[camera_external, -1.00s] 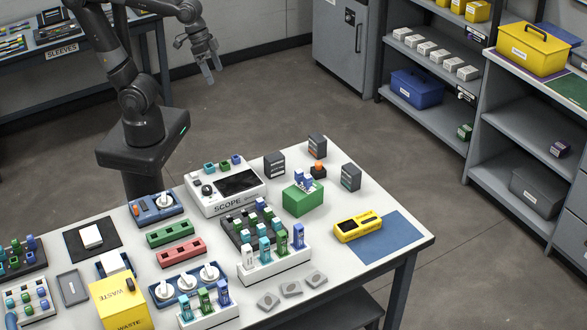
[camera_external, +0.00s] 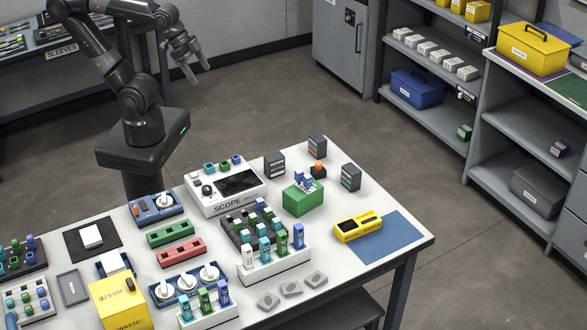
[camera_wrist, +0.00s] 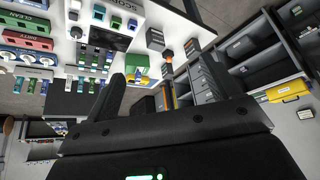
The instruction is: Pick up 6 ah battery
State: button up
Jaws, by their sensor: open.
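In the wrist view a dark block (camera_wrist: 155,38) and another (camera_wrist: 192,47) show beyond the fingers. My gripper (camera_external: 193,66) is open and empty, up in the air behind the table, well apart from the blocks. Its two fingers frame the wrist view (camera_wrist: 162,85).
An orange-topped dark item (camera_external: 318,170) stands among the blocks, with a green box (camera_external: 303,200) just in front. The scope (camera_external: 205,207) lies left of them. Shelves (camera_external: 430,118) stand at the right.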

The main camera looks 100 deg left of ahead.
jog(key=w+f+m+g, duration=0.1)
jog(key=w+m+g, duration=0.1)
jog(key=w, duration=0.6)
jog(key=m+g, duration=0.4)
jog(key=m, duration=0.3)
send_over(274, 156)
jog(key=f, duration=1.6)
jog(key=shift+w+d+f, duration=0.15)
jog(key=shift+d+f, duration=0.05)
jog(key=shift+f, duration=0.15)
notch_tip(274, 156, down, 6)
jog(key=shift+r, duration=0.1)
jog(key=shift+a+f, duration=0.2)
jog(key=shift+f, duration=2.5)
jog(key=shift+c, duration=0.4)
jog(key=c, duration=1.2)
jog(key=shift+o, duration=0.2)
jog(key=shift+r, duration=0.1)
